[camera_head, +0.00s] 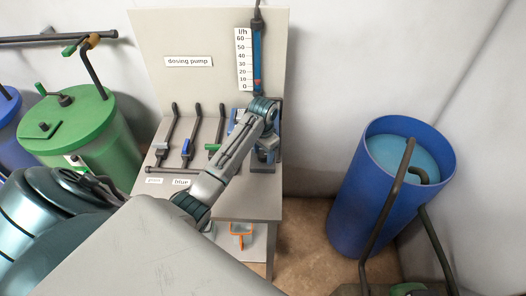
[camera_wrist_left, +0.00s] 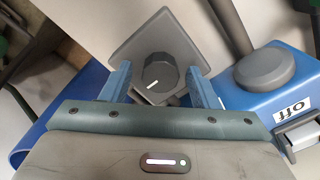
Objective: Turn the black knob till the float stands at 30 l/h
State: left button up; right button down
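The black knob (camera_wrist_left: 160,72) sits on a grey square plate (camera_wrist_left: 135,45) in the left wrist view. Its white mark points to the lower left. My left gripper (camera_wrist_left: 158,78) is open, with one blue finger on each side of the knob and a visible gap to each. In the head view the knob is hidden behind my left arm (camera_head: 235,150). The flow tube (camera_head: 257,50) stands on the panel beside the l/h scale (camera_head: 243,60). Its orange-red float (camera_head: 257,82) stands low, between 0 and 10. My right gripper is not in view.
A blue box (camera_wrist_left: 265,85) with a grey round button and an "OFF" label is close right of the fingers in the wrist view. Several valve levers (camera_head: 190,140) are left of my arm. A green tank (camera_head: 85,130) and a blue barrel (camera_head: 375,190) flank the bench.

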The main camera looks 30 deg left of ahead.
pick_arm(q)
jog(key=c, duration=0.7)
jog(key=shift+c, duration=0.6)
jog(key=shift+n, duration=0.3)
jog(key=n, duration=0.4)
jog(key=shift+n, duration=0.3)
jog(key=n, duration=0.3)
jog(key=shift+n, duration=0.3)
jog(key=n, duration=0.6)
jog(key=shift+n, duration=2)
